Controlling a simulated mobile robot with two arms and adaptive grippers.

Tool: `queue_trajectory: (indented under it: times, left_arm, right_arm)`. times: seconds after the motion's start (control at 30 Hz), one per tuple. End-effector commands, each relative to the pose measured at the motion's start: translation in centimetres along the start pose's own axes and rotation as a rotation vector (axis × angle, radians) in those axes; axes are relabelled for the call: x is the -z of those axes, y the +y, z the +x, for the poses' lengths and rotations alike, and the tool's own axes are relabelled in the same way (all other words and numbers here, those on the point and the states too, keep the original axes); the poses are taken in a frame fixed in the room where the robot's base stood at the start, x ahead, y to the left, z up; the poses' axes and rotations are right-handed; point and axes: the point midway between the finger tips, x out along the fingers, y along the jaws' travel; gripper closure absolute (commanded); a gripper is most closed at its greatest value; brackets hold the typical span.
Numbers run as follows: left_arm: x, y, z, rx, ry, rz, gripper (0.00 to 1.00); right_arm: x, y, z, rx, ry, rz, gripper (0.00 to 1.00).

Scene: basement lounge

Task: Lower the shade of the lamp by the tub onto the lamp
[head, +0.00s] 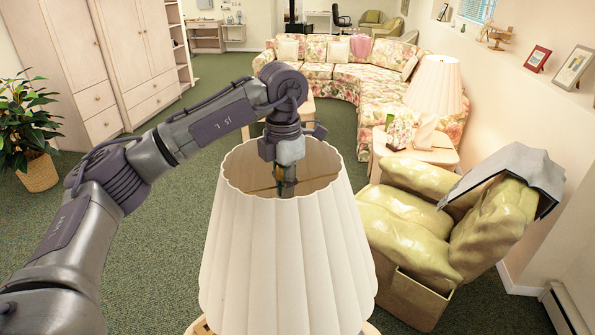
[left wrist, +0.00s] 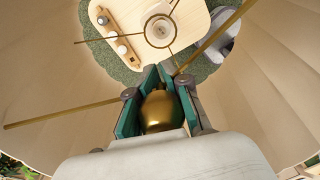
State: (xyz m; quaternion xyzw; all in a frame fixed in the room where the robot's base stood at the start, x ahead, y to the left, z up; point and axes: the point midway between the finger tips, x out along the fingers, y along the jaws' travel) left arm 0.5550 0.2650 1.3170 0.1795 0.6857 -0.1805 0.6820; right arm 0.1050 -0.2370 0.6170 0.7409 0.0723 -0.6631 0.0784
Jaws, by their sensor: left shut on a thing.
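The cream pleated lampshade (head: 285,260) is large and upright in the middle of the head view. My left gripper (head: 285,185) reaches down into its open top. In the left wrist view my left gripper (left wrist: 160,95) has its green-padded fingers shut on a brass knob (left wrist: 160,112) at the shade's centre. Brass spokes (left wrist: 60,114) run out towards the shade's inner wall (left wrist: 270,110). Below, a pale round part of what looks like the lamp (left wrist: 158,32) shows inside a brass ring. The shade hides the lamp in the head view. My right gripper is in neither view.
A pale wooden tabletop (left wrist: 195,12) lies below, bearing a wooden piece with knobs (left wrist: 118,35). A yellow-green armchair (head: 405,215) with a grey cover stands close right. A second lamp (head: 433,85) stands behind it. Green carpet (head: 140,215) is open at left.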

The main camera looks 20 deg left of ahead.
Motion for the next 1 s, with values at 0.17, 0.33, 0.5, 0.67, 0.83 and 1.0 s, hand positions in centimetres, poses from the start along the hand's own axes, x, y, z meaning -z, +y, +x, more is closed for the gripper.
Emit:
queue_trajectory:
  times: [0.17, 0.33, 0.5, 0.67, 0.83, 1.0]
  left_arm:
    - [0.0, 0.0, -0.1, 0.000, -0.001, 0.000, 1.00]
    - [0.0, 0.0, 0.0, 0.000, 0.000, 0.001, 1.00]
    - [-0.2, 0.0, 0.2, -0.002, 0.007, 0.005, 1.00]
    - [-0.3, 0.0, 1.1, -0.004, 0.012, 0.008, 1.00]
    - [-0.3, 0.0, 2.4, -0.004, 0.011, 0.008, 1.00]
    - [-0.3, 0.0, 3.8, -0.005, 0.012, 0.008, 1.00]
  right_arm:
    - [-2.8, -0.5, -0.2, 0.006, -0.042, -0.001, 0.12]
    - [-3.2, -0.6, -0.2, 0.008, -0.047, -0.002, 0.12]
    - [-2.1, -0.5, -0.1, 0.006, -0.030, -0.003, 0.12]
    - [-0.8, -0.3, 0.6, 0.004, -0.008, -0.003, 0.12]
    - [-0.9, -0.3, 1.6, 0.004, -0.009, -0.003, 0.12]
    - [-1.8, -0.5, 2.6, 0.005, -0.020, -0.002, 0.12]
